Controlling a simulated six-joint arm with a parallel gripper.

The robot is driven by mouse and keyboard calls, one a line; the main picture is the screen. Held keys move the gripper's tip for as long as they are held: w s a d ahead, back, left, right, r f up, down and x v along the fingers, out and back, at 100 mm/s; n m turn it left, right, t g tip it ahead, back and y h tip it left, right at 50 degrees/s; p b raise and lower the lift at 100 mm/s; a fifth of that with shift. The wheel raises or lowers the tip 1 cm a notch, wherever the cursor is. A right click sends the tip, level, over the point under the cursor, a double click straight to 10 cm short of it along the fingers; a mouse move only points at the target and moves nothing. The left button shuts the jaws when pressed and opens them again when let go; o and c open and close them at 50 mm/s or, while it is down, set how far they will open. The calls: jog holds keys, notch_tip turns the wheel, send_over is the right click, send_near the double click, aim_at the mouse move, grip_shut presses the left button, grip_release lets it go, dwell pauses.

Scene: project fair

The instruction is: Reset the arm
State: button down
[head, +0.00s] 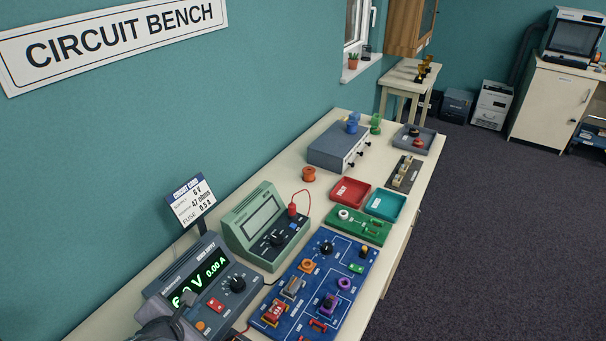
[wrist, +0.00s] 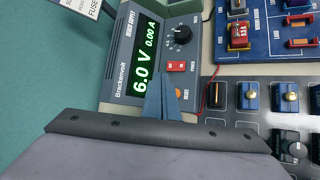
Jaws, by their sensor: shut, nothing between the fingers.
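My gripper (wrist: 163,80) is shut and empty in the wrist view, its fingers together in front of the bench power supply (wrist: 122,60). In the head view my gripper (head: 187,300) shows at the bottom left, over the lower part of the power supply (head: 235,268). The supply's green display reads 6.0 V and 0.00 A. I cannot tell whether the fingertips touch the supply.
The blue circuit board (head: 320,287) with its parts lies right of the supply. A green meter (head: 262,225) stands behind. Red (head: 350,192) and teal (head: 385,204) trays lie farther along the bench. A panel of knobs and terminals (wrist: 262,122) is close to my gripper.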

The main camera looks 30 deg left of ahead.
jog(key=w+d+m+h, duration=0.4)
jog(key=w+d+m, duration=0.3)
jog(key=w+d, duration=0.75)
jog(key=w+d+m+g+h, duration=0.1)
jog(key=w+d+m, duration=0.25)
jog(key=d, duration=0.45)
jog(key=w+d+m+g+h, duration=0.1)
jog(key=w+d+m+g, duration=0.2)
jog(key=d, duration=0.4)
jog(key=s+d+m+g+h, duration=0.1)
jog(key=s+d+m+g, duration=0.15)
jog(key=d+m, duration=1.25)
jog(key=s+d+m+g+y, duration=0.1)
jog(key=s+d+m, duration=0.4)
jog(key=d, duration=0.8)
jog(key=s, duration=0.3)
jog(key=shift+s+f+y, duration=0.25)
jog(key=shift+s+y, duration=0.1)
jog(key=shift+y, duration=0.05)
